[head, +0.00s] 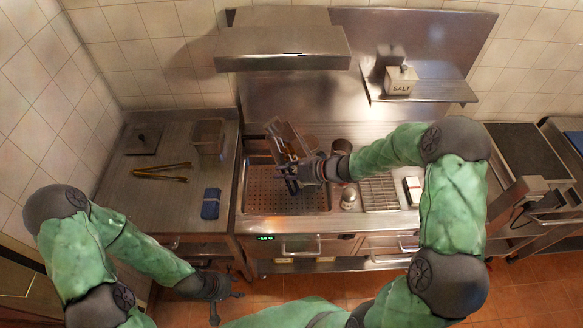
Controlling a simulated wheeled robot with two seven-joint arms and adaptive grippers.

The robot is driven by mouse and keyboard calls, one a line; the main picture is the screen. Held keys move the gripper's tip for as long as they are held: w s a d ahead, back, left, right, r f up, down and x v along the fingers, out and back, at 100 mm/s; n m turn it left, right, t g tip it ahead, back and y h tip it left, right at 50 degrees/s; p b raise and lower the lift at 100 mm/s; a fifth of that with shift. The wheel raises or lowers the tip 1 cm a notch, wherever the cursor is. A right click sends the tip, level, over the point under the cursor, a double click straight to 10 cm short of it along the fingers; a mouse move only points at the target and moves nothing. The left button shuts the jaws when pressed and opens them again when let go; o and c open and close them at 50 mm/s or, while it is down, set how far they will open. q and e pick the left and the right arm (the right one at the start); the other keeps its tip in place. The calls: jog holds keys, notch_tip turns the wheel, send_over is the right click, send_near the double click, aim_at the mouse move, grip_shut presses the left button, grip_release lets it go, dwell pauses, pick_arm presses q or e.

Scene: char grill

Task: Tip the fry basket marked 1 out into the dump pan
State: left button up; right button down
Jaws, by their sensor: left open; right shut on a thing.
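A fry basket (283,132) is tilted above the back of the dump pan (262,196), a sunken steel pan with a perforated floor. A number on the basket is too small to read. My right gripper (291,178) is shut on the basket and holds it over the pan; the arm reaches in from the right. The gripper hides part of the basket and of the pan. What is inside the basket is hard to make out. My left gripper (226,303) is open and empty, low in front of the left counter, apart from everything.
The left counter holds tongs (162,172), a flat lid (144,140), a steel container (208,137) and a blue cloth (210,204). Right of the pan are a shaker (348,198) and a wire rack (380,193). A hood (283,48) hangs above; a salt box (400,80) stands on a shelf.

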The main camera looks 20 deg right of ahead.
jog(key=a+f+n+h+b, duration=0.2)
jog(key=a+f+h+b, duration=0.2)
jog(key=f+b, duration=0.5)
jog(key=a+f+n+h+b, duration=0.1)
jog(key=a+f+h+b, duration=0.3)
jog(key=f+b, duration=0.4)
jog(key=shift+s+a+f+n+h+b, duration=0.15)
jog(key=shift+s+f+n+h+b, duration=0.2)
jog(key=shift+h+b, duration=0.95)
jog(key=shift+w+f+y+b, duration=0.1)
jog(key=shift+y+b, duration=0.3)
jog(key=shift+b, duration=0.1)
jog(key=shift+s+f+n+h+b, duration=0.2)
jog(key=shift+f+h+b, duration=0.25)
jog(key=shift+f+h, duration=0.1)
jog(key=shift+s+f+n+h+b, duration=0.15)
jog(key=shift+s+f+h+b, duration=0.05)
jog(key=shift+f+h+b, duration=0.3)
jog(key=shift+f, duration=0.15)
jog(key=shift+d+f+n+h+b, duration=0.2)
jog(key=shift+f+h+b, duration=0.25)
jog(key=shift+f, duration=0.3)
jog(key=shift+d+f+n+h+b, duration=0.1)
jog(key=shift+d+f+h+b, duration=0.2)
jog(key=shift+f+b, duration=0.35)
jog(key=shift+d+f, duration=0.1)
jog(key=shift+f, duration=0.2)
